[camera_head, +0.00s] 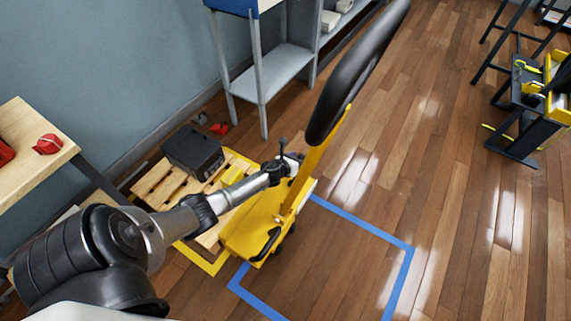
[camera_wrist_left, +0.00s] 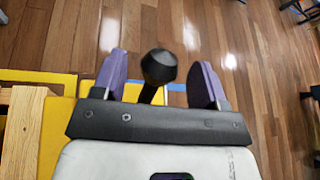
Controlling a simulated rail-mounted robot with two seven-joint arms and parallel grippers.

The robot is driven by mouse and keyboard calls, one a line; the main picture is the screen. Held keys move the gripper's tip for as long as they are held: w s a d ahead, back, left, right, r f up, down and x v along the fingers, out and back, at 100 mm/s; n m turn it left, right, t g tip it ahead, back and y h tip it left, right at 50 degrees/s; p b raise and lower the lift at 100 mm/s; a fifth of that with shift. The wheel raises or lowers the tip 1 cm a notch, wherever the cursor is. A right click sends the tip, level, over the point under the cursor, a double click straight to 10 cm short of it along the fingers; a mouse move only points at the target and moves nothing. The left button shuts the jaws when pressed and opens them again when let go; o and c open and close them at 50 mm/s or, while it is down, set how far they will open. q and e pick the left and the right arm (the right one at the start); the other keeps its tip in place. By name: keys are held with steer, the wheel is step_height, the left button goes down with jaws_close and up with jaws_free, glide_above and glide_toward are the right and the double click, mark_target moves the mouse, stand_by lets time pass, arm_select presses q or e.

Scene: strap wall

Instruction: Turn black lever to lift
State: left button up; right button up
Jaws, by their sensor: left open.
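The black lever (camera_wrist_left: 158,68) has a round knob and stands between the two purple fingers of my open left gripper (camera_wrist_left: 160,72) in the left wrist view. Clear gaps show between the knob and both fingers. In the head view, my left gripper (camera_head: 291,160) is beside the mast of the yellow lift cart (camera_head: 300,180), and the small knob of the lever (camera_head: 283,143) shows just above it. The lever's lower part is hidden behind the gripper. My right gripper is not in view.
A wooden pallet (camera_head: 155,188) with a black box (camera_head: 193,152) lies left of the cart. A large black part (camera_head: 352,75) tops the mast. Blue tape (camera_head: 360,225) marks the floor. A workbench (camera_head: 30,140) stands left. The wooden floor to the right is largely clear.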

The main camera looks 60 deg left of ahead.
arm_select(q)
steer(key=p+v, duration=0.4)
steer(key=v, duration=0.7)
steer(key=shift+s+p, duration=0.35)
steer(key=shift+d+r, duration=0.1)
steer(key=shift+r, duration=0.05)
